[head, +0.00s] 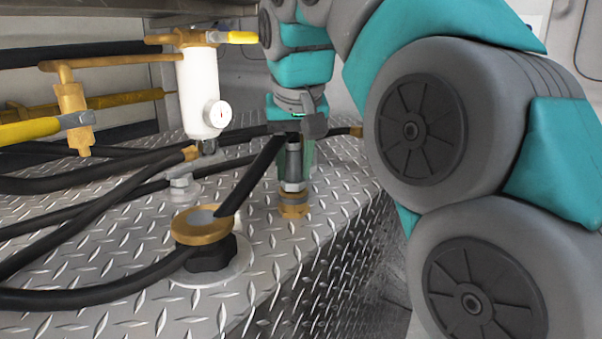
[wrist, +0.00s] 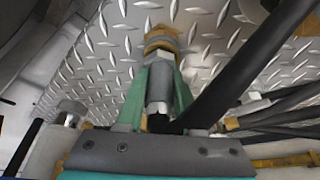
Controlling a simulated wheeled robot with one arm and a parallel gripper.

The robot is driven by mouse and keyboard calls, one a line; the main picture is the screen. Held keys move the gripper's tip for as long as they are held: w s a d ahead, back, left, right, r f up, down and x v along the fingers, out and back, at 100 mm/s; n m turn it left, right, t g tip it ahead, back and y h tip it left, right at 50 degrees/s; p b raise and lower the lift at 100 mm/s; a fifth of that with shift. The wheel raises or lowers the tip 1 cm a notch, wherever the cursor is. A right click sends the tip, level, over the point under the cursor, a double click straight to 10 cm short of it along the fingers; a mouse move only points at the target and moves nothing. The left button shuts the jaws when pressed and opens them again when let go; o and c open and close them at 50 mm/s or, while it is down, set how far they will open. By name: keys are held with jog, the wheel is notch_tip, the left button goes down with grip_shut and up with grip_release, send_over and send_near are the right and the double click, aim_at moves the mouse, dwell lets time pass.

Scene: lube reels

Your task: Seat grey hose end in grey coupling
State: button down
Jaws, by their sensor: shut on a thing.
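My gripper (head: 294,150) points down, its green fingers shut on the grey hose end (head: 293,166), which stands about upright. In the wrist view the hose end (wrist: 159,86) lies between the two green fingers (wrist: 160,92). Below it on the deck sits a brass fitting with a greyish band (head: 293,208), probably the grey coupling; it also shows in the wrist view (wrist: 160,43). The hose end's hex collar lines up with this fitting and appears to meet it. I cannot tell how deep it sits. The black hose (head: 252,174) runs from the hose end down to the left.
A brass-rimmed cap with a grey top (head: 205,224) stands front left on the diamond-plate deck (head: 262,262). Several black hoses cross the left side. A white cylinder with a gauge (head: 200,90) and yellow-handled valves (head: 30,130) stand behind. The deck's edge drops off at right.

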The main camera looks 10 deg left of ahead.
jog(key=shift+r, duration=0.1)
jog(key=c, duration=0.5)
grip_release()
jog(key=shift+c, duration=0.2)
